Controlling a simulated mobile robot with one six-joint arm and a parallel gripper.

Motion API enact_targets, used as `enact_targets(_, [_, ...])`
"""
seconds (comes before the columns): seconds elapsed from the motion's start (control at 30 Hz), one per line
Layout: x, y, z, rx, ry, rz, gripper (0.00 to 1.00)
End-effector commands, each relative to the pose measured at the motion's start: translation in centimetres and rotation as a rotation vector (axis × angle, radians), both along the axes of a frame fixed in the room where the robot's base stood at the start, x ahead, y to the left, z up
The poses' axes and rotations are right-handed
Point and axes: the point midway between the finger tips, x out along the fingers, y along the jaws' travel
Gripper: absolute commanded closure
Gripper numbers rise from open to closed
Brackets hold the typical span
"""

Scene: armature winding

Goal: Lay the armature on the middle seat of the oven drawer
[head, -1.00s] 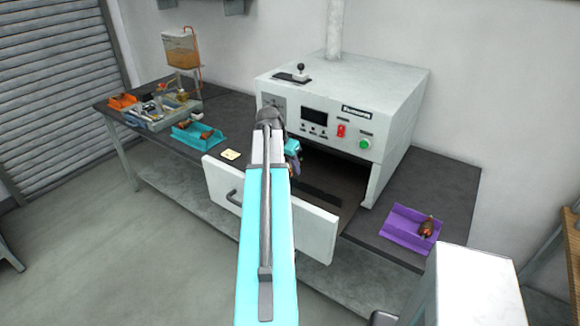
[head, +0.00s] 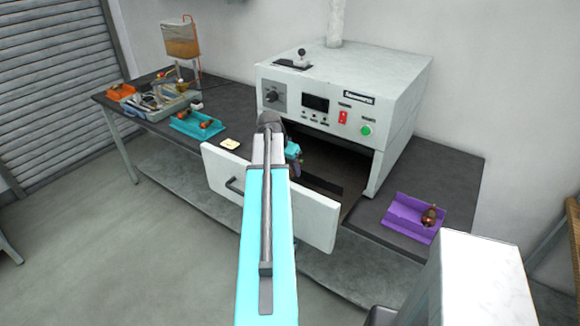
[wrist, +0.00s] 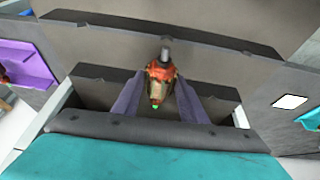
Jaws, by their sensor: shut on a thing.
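The armature (wrist: 158,88), with red-brown windings and a dark shaft end, is held between the two purple-grey fingers of my gripper (wrist: 159,98) in the wrist view. It is over the oven drawer, near its dark notched crossbars (wrist: 95,93); I cannot tell whether it touches a seat. In the head view my gripper (head: 294,166) is mostly hidden behind my own arm, and I cannot make out the armature there. The drawer is pulled out, with its white front (head: 312,216) partly covered by my arm.
The white oven (head: 400,85) stands behind the drawer. A purple tray (head: 402,213) with another armature (head: 429,216) is to the right.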

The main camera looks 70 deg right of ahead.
Motion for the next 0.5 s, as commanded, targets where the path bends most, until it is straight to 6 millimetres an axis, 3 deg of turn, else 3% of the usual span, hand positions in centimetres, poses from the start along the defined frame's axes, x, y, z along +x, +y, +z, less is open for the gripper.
enact_targets(0.2, [-0.1,0.0,-1.8,0.0,0.001,0.0,0.95])
enact_targets(0.5, [-0.1,0.0,-2.9,0.001,0.002,-0.001,0.95])
